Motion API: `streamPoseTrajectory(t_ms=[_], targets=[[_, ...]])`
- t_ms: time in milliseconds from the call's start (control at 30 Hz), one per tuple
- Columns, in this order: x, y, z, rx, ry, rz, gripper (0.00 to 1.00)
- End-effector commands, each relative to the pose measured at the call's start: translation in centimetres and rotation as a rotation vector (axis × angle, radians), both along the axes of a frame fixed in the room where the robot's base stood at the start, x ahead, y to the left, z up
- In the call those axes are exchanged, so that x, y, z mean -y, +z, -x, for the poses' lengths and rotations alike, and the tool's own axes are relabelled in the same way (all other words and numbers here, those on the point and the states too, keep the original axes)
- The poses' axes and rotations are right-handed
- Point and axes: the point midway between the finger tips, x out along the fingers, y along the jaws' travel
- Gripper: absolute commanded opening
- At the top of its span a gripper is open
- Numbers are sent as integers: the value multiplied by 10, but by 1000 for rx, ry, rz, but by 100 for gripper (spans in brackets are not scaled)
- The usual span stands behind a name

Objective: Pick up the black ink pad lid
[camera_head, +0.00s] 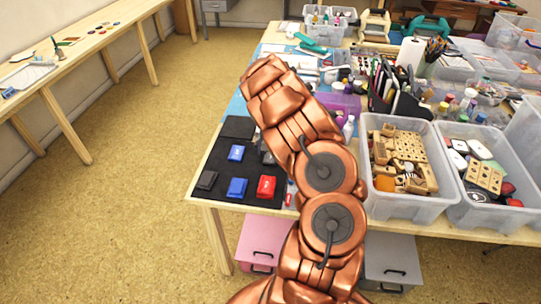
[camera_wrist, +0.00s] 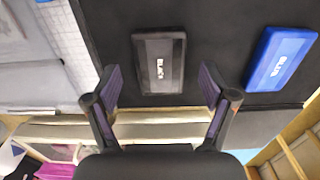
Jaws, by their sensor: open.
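The black ink pad lid (camera_wrist: 160,62) is a flat black rectangle labelled "BLACK", lying on the dark mat in the wrist view. My gripper (camera_wrist: 160,95) is open and empty, with one finger toward each side of the lid in the picture. The lid lies between and beyond the fingertips, and no contact is visible. In the head view a dark pad (camera_head: 268,158) shows partly beside my arm; I cannot tell if it is this lid. My gripper is hidden behind my arm there.
A blue lid (camera_wrist: 281,58) lies right of the black one. In the head view, blue pads (camera_head: 236,153), a red pad (camera_head: 266,186) and a black pad (camera_head: 207,180) lie on the black mat (camera_head: 219,158). Clear bins (camera_head: 408,207) of stamps stand to the right.

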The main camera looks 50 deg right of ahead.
Motion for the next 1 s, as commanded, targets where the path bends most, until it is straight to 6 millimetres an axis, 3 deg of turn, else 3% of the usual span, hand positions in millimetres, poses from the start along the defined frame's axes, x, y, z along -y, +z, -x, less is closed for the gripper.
streamPoseTrajectory(t_ms=[367,800,1000], targets=[[-1,-8,0,-1,1,-1,82],[-1,-7,0,-1,1,-1,36],[-1,-7,0,-1,1,-1,35]])
